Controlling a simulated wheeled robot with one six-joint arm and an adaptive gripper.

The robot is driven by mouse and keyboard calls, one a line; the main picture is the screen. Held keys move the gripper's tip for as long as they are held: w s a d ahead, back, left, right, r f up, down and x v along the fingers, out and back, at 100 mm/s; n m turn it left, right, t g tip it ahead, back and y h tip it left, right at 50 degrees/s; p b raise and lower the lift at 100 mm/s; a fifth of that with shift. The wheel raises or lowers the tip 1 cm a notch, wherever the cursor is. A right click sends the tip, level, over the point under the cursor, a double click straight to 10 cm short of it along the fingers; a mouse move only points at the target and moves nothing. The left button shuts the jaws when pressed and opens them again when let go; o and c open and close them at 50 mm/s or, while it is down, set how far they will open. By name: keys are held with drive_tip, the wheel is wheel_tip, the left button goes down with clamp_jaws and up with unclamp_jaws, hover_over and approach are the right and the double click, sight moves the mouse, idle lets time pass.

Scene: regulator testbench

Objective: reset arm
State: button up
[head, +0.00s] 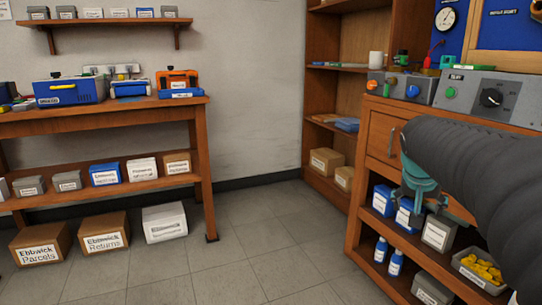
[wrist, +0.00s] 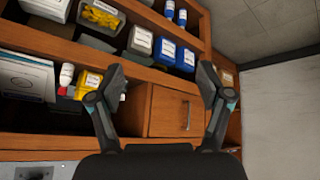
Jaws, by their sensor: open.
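My arm shows as a thick grey sleeve (head: 475,180) at the right of the head view, in front of the wooden bench. My gripper (wrist: 165,78) is open and empty in the wrist view, its two dark fingers spread wide. A wooden drawer front (wrist: 175,112) with a metal handle shows beyond and between the fingers, and it looks shut. In the head view the same drawer (head: 385,138) is partly covered by my arm. My fingertips are hidden or hard to make out in the head view.
Grey control boxes (head: 490,95) stand on the right bench top. Its shelves hold several bins, blue-white bottles (head: 381,250) and a bin of yellow parts (head: 482,268). A workbench (head: 110,115) with cases stands at left. The tiled floor (head: 255,260) between is clear.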

drive_tip(key=s+a+f+n+y+p, duration=0.1)
drive_tip(key=s+a+n+y+p, duration=0.1)
drive_tip(key=s+a, duration=0.6)
drive_tip(key=s+a+f+n+y+p, duration=0.2)
drive_tip(key=s+a+p, duration=0.3)
drive_tip(key=s+a, duration=0.4)
drive_tip(key=shift+s+f+n, duration=0.3)
drive_tip(key=shift+s+n, duration=0.4)
drive_tip(key=shift+s, duration=2.5)
